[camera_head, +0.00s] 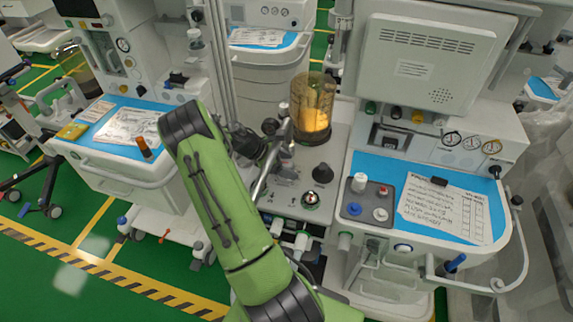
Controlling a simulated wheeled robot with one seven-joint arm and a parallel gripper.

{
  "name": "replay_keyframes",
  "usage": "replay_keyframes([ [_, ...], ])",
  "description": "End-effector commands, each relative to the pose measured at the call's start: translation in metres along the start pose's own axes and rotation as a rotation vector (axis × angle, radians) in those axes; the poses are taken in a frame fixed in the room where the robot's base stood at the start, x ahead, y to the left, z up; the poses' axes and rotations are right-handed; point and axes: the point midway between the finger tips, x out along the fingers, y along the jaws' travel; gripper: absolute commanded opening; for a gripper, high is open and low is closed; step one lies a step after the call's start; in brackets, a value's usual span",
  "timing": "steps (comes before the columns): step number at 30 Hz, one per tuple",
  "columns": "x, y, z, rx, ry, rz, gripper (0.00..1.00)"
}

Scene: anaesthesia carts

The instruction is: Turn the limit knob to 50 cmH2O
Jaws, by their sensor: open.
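The limit knob is probably the black knob (323,173) on the grey breathing-system block of the middle machine, right of centre. Its scale and pointer are too small to read. A shiny round metal fitting (310,200) sits just in front of it. My green arm rises from the bottom edge and bends at its black joint left of centre. I cannot make out my gripper; the arm and the dark parts near the hoses hide that region. I see nothing touching the black knob.
An amber canister (311,107) stands behind the knob, with a metal tube (268,172) to its left. A blue worktop with a grey tray (377,219) and a paper sheet (444,208) lies right. Another cart (125,185) stands left. Green floor is free at lower left.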

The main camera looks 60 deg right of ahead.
Motion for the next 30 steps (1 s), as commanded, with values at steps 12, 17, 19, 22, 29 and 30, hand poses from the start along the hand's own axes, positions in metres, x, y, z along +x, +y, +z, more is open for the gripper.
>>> replay_keyframes([
  [12,-0.0008,0.0001,0.0002,0.0,0.0,0.0,0.23],
  [17,-0.001,0.0002,0.0003,0.003,0.0,-0.002,0.2],
  [19,-0.0012,0.0002,0.0005,0.009,0.0,-0.009,0.2],
  [22,-0.0016,0.0006,0.0011,0.027,-0.001,-0.027,0.2],
  [29,-0.0021,0.0009,0.002,0.121,-0.002,-0.12,0.2],
  [30,-0.0021,0.0011,0.0019,0.142,-0.002,-0.143,0.2],
])
